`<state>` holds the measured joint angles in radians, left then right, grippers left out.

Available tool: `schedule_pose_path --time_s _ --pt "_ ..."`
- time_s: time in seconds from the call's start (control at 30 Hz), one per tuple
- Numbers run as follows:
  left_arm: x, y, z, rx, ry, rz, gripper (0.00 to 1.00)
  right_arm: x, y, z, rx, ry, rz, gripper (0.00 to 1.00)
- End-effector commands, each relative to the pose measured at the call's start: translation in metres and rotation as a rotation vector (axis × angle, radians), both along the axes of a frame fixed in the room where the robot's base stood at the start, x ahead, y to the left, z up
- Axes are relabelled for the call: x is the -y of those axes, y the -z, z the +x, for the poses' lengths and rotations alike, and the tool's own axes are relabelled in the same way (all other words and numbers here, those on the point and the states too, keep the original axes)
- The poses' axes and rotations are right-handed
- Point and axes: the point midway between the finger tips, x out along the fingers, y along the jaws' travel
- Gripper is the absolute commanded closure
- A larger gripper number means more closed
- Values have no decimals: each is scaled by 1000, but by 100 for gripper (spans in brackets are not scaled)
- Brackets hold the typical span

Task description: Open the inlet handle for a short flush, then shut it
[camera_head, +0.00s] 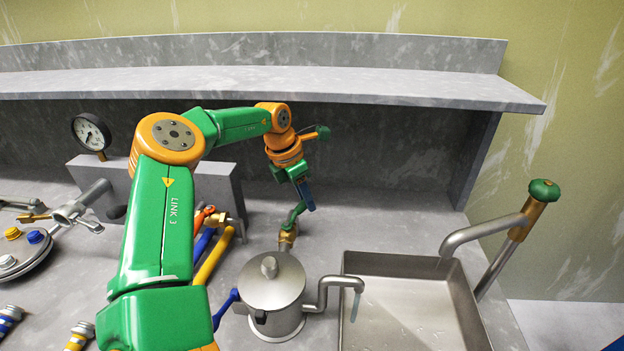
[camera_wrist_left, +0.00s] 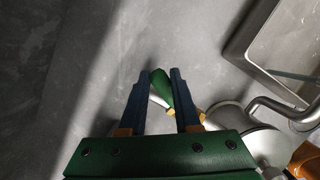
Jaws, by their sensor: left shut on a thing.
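The inlet handle (camera_head: 295,215) is a green lever on a brass valve (camera_head: 288,238) behind a steel lidded pot (camera_head: 272,284). My left gripper (camera_head: 304,205) reaches down to it from above. In the left wrist view, its dark blue fingers (camera_wrist_left: 160,98) are on both sides of the green handle (camera_wrist_left: 163,84), shut on it. The pot's bent spout (camera_head: 325,284) points over the sink, and a pale blue stream (camera_head: 355,306) hangs from its end. The left arm and gripper hide part of the valve area. My right gripper is not in view.
The steel sink (camera_head: 405,263) lies to the right of the pot, with a green-knobbed tap (camera_head: 544,190) beside it. A pressure gauge (camera_head: 91,132) stands at the left. A shelf (camera_head: 270,80) runs along the back.

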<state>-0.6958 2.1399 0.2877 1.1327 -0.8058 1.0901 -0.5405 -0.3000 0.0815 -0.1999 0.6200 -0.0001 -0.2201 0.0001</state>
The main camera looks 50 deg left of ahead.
Motion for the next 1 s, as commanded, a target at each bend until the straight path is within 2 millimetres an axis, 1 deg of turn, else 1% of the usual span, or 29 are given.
schedule_pose_path --time_s 0.03,0.1,0.2,0.4,0.57,1.0 --pt "-4 -1 -2 -5 -2 2 100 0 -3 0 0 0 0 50" --pt "-8 0 -3 -5 -1 2 100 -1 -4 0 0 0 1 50" --pt "-10 1 -4 -6 0 2 100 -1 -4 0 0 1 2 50" --pt "-9 2 -4 -8 0 1 100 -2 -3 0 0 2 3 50" --pt "-5 3 -2 -9 2 2 100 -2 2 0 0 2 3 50" --pt "-4 3 -3 -13 0 -2 100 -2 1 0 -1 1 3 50"
